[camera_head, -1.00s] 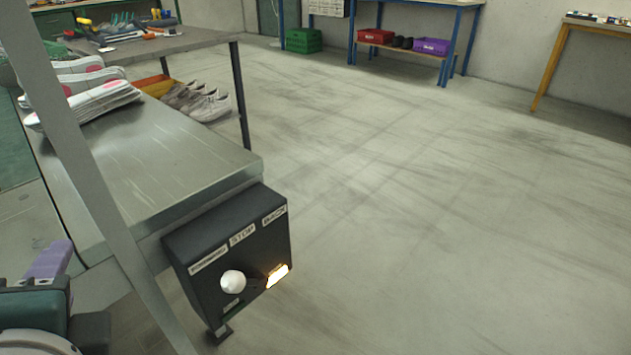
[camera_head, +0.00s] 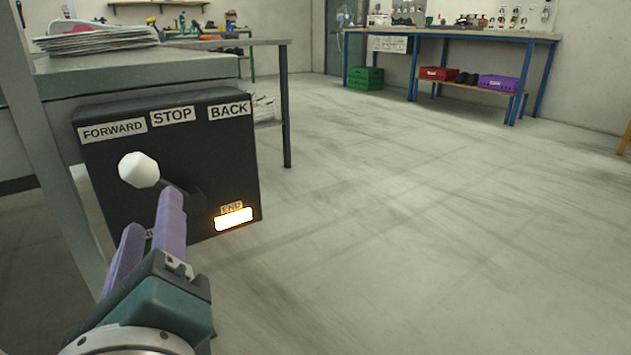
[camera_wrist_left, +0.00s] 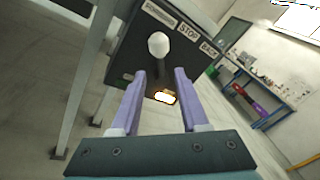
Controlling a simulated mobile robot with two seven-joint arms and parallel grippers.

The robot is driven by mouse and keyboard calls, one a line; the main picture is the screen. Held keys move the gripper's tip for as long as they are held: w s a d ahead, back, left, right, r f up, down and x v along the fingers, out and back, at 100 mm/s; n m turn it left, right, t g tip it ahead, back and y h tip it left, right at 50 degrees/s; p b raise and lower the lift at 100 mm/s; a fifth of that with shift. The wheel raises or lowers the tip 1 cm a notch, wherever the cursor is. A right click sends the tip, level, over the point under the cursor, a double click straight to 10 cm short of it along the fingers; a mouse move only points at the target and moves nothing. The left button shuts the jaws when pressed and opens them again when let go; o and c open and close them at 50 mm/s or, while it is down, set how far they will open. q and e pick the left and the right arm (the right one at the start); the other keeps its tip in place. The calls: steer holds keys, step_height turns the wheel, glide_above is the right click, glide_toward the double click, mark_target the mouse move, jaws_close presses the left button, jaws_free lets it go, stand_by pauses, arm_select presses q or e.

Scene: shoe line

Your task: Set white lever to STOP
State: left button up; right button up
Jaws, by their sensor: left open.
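The white lever knob (camera_head: 138,169) sticks out from the black control box (camera_head: 232,160) at the bench end. Its dark shaft runs down and right behind it, and the knob appears below the FORWARD label (camera_head: 112,131), left of the STOP label (camera_head: 173,115). The BACK label (camera_head: 230,111) is at the right. My left gripper (camera_head: 152,209) is open and empty, its purple fingers pointing at the box just below the knob. In the left wrist view the knob (camera_wrist_left: 158,44) shows beyond and between the fingertips (camera_wrist_left: 160,72), apparently not touched. My right gripper is out of view.
A lit END lamp (camera_head: 234,219) glows at the box's lower right. The metal bench (camera_head: 150,68) carries a stack of shoe parts (camera_head: 95,39). A grey post (camera_head: 45,150) stands at the left. The floor to the right is clear.

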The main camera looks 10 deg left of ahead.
mark_target(159, 180)
arm_select(q)
steer(key=b+x, duration=0.1)
steer(key=x, duration=0.6)
steer(key=shift+w+f, duration=0.1)
steer(key=shift+w, duration=0.05)
steer(key=shift+c, duration=0.2)
jaws_close()
steer(key=shift+r, duration=0.3)
stand_by(0.7)
